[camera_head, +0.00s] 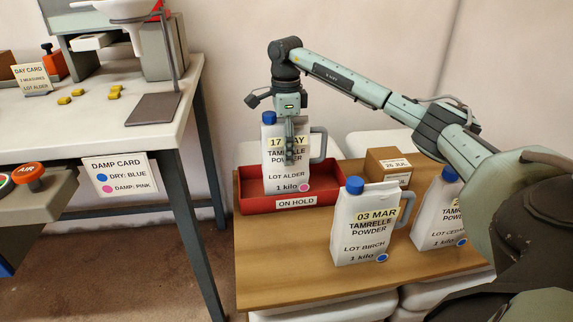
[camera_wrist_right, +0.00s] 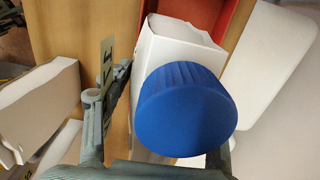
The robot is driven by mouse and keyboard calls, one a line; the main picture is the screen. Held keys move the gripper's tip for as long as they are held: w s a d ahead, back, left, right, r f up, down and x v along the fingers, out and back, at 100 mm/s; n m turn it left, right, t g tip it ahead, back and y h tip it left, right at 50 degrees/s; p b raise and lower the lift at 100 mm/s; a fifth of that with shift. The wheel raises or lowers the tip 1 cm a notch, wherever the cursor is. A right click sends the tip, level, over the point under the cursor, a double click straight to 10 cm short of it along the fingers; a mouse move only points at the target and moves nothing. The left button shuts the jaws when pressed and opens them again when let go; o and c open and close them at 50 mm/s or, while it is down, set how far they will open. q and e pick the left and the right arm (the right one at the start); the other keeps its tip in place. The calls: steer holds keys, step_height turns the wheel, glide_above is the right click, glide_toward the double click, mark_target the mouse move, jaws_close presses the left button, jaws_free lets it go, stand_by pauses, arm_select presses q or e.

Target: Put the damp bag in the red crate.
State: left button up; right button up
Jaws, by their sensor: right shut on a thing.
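The white jug-like bag marked 17 MAY, LOT ALDER (camera_head: 273,178) has a blue cap, a grey handle and a pink dot. My right gripper (camera_head: 290,155) is shut on it from above, and the bag is upright. Its lower end is at the red crate (camera_head: 330,190), labelled ON HOLD; I cannot tell whether it rests on the crate floor or hangs just above. In the right wrist view the bag's blue cap (camera_wrist_right: 187,110) is large and close, with a red crate wall (camera_wrist_right: 238,22) beyond. My left gripper is out of view.
The 03 MAR, LOT BIRCH bag (camera_head: 350,225) and the LOT CEDAR bag (camera_head: 430,225) have blue dots and stand in front on the wooden board (camera_head: 280,260). A brown box (camera_head: 387,167) stands right of the crate. A damp card (camera_head: 115,175) reads dry blue, damp pink.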

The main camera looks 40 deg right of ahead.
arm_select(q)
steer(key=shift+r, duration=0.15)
arm_select(e)
steer(key=shift+f, duration=1.9)
steer(key=shift+f, duration=0.15)
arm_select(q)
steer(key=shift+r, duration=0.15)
arm_select(e)
steer(key=o, duration=1.4)
step_height(320, 180, up, 11)
steer(key=shift+r, duration=0.6)
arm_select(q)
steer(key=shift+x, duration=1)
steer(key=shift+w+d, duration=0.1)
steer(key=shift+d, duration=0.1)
